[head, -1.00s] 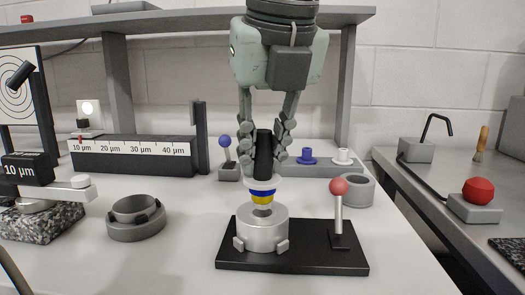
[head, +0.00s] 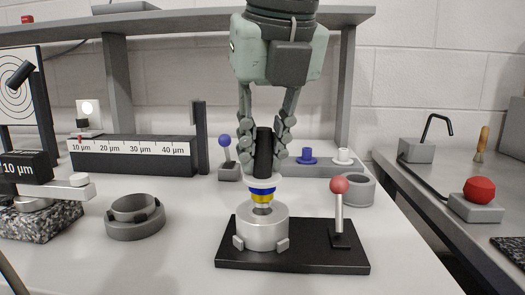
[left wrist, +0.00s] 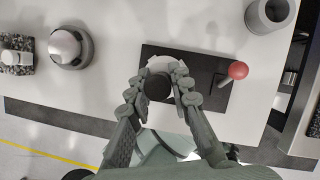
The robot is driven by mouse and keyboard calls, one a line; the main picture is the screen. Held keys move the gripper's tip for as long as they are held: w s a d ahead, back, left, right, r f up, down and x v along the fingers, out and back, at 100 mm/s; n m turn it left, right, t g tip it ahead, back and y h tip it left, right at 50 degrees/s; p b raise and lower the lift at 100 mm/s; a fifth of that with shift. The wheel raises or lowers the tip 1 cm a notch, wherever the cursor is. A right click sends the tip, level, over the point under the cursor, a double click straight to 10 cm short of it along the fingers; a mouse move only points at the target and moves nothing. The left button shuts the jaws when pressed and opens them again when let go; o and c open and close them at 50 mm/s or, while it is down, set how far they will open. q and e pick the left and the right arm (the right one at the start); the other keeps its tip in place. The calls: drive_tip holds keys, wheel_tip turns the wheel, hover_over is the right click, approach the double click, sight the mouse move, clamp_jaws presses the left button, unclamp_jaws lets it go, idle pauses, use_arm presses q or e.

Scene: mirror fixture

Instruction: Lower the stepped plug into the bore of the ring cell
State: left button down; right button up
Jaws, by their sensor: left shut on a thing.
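The stepped plug (head: 263,192) has a black handle, a white flange, blue and yellow bands and a narrow pale tip. My left gripper (head: 263,155) comes down from above and is shut on the black handle, holding the plug upright. The ring cell (head: 262,230) is a silver cylinder clamped on a black base plate (head: 315,260). The plug's tip is right over the cell's dark bore; whether it has entered is hard to tell. In the left wrist view the gripper (left wrist: 158,88) hides most of the cell. My right gripper is not in view.
A red-knobbed lever (head: 339,190) stands on the plate just right of the cell. A grey ring holder (head: 135,220) sits left, and a grey cup (head: 358,190) behind right. A scale block (head: 133,157) and a small blue-knobbed post (head: 226,160) stand behind. The table front is clear.

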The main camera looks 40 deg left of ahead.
use_arm(q)
drive_tip(key=shift+b, duration=0.35)
idle(0.4)
drive_tip(key=shift+f+b, duration=1)
drive_tip(key=shift+b, duration=0.1)
idle(0.3)
drive_tip(key=c, duration=1.3)
unclamp_jaws()
drive_tip(key=shift+r, duration=0.1)
drive_tip(key=v, duration=1.2)
